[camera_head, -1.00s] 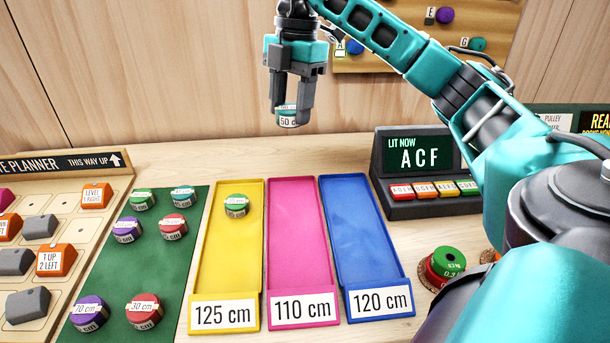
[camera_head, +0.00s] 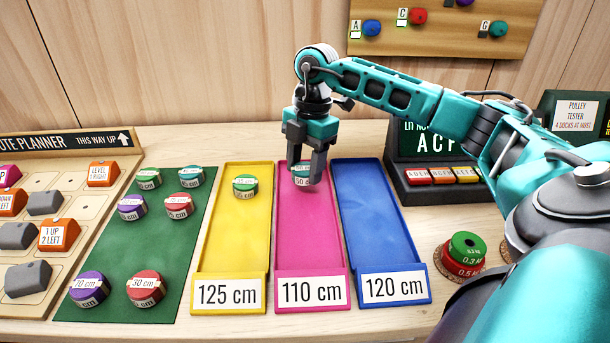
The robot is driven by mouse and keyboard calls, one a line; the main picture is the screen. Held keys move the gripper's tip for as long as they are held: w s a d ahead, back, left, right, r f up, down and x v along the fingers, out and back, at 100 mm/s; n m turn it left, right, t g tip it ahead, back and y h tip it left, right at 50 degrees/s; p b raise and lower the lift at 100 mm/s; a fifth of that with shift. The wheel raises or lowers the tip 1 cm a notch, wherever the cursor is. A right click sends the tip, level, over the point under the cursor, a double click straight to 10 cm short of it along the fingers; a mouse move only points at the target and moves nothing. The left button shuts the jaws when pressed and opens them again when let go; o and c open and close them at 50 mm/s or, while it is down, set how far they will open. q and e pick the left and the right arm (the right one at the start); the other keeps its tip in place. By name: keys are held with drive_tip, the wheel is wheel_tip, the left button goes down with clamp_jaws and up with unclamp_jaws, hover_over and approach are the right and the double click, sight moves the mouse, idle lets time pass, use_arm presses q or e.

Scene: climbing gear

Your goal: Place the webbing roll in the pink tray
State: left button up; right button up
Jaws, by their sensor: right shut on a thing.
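The webbing roll (camera_head: 302,179) is a small roll with a green top and a white label that seems to read 50 cm. My right gripper (camera_head: 303,177) is shut on it, over the far end of the pink tray (camera_head: 310,240). The roll is low over the tray; I cannot tell whether it touches the floor of the tray. The fingers hide part of it. The pink tray is labelled 110 cm, and the rest of its floor is bare. My left gripper is not in view.
The yellow tray (camera_head: 232,230) on the left holds a green roll (camera_head: 245,186). The blue tray (camera_head: 376,225) on the right is empty. Several labelled rolls stand on a green mat (camera_head: 135,250). A display box (camera_head: 425,185) stands right of the trays, with stacked weights (camera_head: 462,255) in front.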

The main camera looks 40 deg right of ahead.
drive_tip(key=shift+f, duration=1.25)
drive_tip(key=shift+f, duration=0.15)
drive_tip(key=o, duration=1)
drive_tip(key=shift+o, duration=0.2)
wheel_tip(320, 180, up, 12)
drive_tip(key=d+p, duration=0.1)
drive_tip(key=shift+d+p, duration=0.35)
drive_tip(key=shift+p, duration=0.05)
